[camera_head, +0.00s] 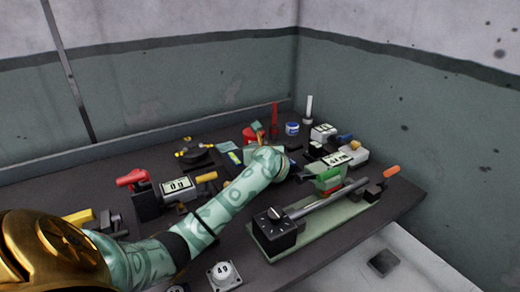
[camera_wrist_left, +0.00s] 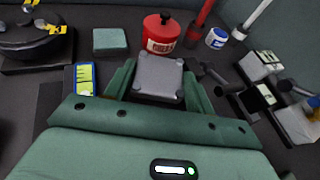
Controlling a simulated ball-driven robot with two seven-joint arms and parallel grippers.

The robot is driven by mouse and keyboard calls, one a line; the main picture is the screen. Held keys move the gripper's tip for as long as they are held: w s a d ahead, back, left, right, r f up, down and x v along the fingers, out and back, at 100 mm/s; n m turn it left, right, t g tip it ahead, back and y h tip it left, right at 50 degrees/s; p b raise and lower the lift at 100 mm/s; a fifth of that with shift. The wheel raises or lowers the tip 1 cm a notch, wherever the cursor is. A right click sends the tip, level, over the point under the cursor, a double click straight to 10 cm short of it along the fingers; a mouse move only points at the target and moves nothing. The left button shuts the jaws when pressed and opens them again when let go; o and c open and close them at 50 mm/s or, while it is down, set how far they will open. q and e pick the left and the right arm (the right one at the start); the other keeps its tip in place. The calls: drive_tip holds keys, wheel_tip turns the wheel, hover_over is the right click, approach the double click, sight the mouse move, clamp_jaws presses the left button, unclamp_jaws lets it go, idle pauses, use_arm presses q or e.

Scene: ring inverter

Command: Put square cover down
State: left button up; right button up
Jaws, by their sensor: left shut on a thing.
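The square cover (camera_wrist_left: 158,76), a grey square piece with small raised corners, sits between the fingers of my left gripper (camera_wrist_left: 158,85) in the left wrist view. The green fingers are shut on its two sides. Below it is a dark area; I cannot tell whether the cover touches anything underneath. In the head view my left arm reaches over the middle of the bench, and its wrist hides the cover and most of the gripper. My right gripper is not in view.
A red canister (camera_wrist_left: 161,34) stands just beyond the cover, with a flat teal block (camera_wrist_left: 110,40) to its left. A blue-white jar (camera_head: 292,128) and devices stand at right. A long rod device (camera_head: 325,210) lies at the front right of the dark bench (camera_head: 60,185).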

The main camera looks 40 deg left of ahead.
use_arm(q)
drive_tip(key=o, duration=1.3)
drive_tip(key=shift+s+d+f, duration=0.1)
drive_tip(key=shift+d+f, duration=0.05)
drive_tip(key=shift+f, duration=0.45)
drive_tip(key=shift+s+d+f, duration=0.1)
drive_tip(key=shift+d+f, duration=0.05)
drive_tip(key=shift+f, duration=0.4)
drive_tip(key=shift+c, duration=0.2)
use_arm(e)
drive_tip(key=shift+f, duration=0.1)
use_arm(q)
drive_tip(key=shift+h, duration=0.3)
wheel_tip(320, 180, up, 11)
drive_tip(key=p, duration=0.7)
drive_tip(key=s+d+r+m+t+h+p, duration=0.2)
drive_tip(key=s+d, duration=0.4)
drive_tip(key=d, duration=0.7)
drive_tip(key=s+d+r+m+t+h+p, duration=0.2)
drive_tip(key=s+d+r+m+h+p, duration=0.3)
drive_tip(key=d, duration=0.8)
drive_tip(key=shift+s+r+m+t+h, duration=0.4)
drive_tip(key=shift+s+r+m+h, duration=0.25)
drive_tip(key=shift+s+m+h, duration=0.4)
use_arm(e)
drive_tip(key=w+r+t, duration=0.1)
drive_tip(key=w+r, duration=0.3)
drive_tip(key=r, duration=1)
